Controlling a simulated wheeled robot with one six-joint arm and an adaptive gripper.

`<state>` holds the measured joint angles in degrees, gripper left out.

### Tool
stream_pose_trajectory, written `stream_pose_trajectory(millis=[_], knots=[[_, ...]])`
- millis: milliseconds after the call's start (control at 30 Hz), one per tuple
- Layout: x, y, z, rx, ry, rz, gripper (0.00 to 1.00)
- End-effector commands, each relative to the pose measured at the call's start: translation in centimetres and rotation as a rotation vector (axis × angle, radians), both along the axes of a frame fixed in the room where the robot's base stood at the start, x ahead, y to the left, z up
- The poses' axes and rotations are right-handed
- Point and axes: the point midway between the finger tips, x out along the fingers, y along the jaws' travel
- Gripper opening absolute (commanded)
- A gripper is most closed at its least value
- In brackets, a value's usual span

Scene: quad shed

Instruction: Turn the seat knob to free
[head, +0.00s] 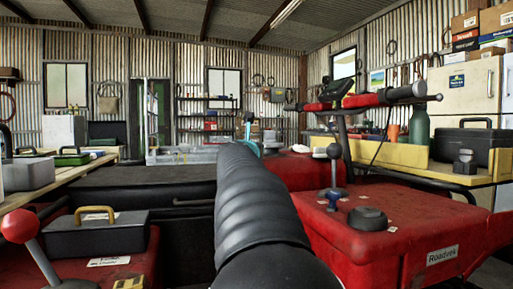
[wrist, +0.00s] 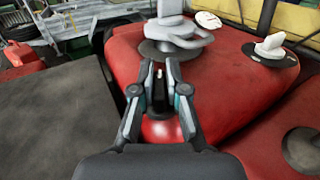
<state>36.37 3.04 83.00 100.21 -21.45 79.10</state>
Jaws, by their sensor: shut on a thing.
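In the wrist view, my gripper (wrist: 160,72) has its two fingers closed on a small dark knob (wrist: 158,92) with a white mark on top. The knob stands over the red quad body (wrist: 225,100), and the fingers hide its sides. I cannot read any label or tell which position it points to. In the head view, my gripper (head: 248,128) shows only as a bit of teal beyond my black arm, and the held knob is hidden.
A grey lever (wrist: 172,30) on a dark round base stands just beyond the fingers. A pale knob on a black disc (wrist: 270,47) is to the right.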

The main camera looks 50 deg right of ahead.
Motion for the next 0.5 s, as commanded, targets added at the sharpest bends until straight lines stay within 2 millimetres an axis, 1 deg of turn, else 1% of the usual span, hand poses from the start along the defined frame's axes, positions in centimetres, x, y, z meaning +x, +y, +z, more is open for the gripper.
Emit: stream_pose_trajectory(millis=[33, 200, 500], knots=[[-0.22, -0.13, 0.34, 0.001, 0.001, 0.031, 0.00], [-0.12, -0.16, 0.24, 0.000, 0.001, 0.131, 0.00], [-0.07, -0.13, 0.23, -0.001, 0.001, 0.254, 0.00]])
